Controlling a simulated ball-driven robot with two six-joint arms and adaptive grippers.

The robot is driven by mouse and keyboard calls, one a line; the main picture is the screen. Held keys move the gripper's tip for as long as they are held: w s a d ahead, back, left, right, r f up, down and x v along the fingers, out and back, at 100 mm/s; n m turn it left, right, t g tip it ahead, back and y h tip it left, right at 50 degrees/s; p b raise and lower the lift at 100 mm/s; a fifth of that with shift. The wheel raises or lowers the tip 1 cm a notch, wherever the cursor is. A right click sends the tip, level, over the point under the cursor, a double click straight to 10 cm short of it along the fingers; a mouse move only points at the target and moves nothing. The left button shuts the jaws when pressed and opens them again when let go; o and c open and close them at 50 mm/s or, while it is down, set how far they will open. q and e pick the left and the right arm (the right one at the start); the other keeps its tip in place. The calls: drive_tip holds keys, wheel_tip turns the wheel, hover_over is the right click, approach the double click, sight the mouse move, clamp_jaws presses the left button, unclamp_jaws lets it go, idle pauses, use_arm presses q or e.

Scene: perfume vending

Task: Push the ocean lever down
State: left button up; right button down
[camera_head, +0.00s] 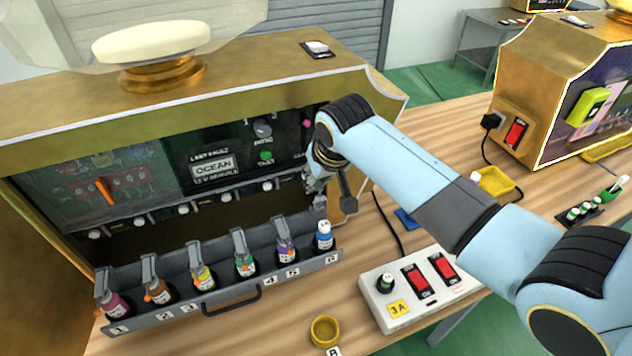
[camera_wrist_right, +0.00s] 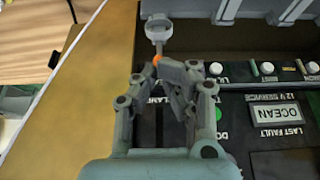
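A grey lever with a round end (camera_wrist_right: 158,28) stands at the slot 6 end of the bottle rack (camera_head: 215,292). An orange spot shows just below it in the wrist view. In the head view its bracket (camera_head: 320,206) is above the blue bottle (camera_head: 324,237) with a white cap. No ocean name is readable on it; the machine's screen (camera_head: 212,166) reads OCEAN. My right gripper (camera_wrist_right: 179,82) has its fingers drawn together, empty, close to the orange spot; contact is unclear. In the head view the gripper (camera_head: 317,185) hides the panel behind. My left gripper is out of view.
The gold machine (camera_head: 230,85) surrounds the rack, its right side wall close to my right arm. Several bottles stand in slots 1 to 5, with a black handle (camera_head: 232,301) in front. A switch box (camera_head: 420,288) and yellow cup (camera_head: 325,331) stand on the table.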

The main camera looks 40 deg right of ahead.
drive_tip(key=shift+f, duration=0.1)
drive_tip(key=shift+s+a+f, duration=0.15)
drive_tip(key=shift+s, duration=0.65)
drive_tip(key=shift+f, duration=0.1)
drive_tip(key=shift+s+a+f, duration=0.2)
drive_tip(key=shift+s+f, duration=0.1)
drive_tip(key=shift+s, duration=0.35)
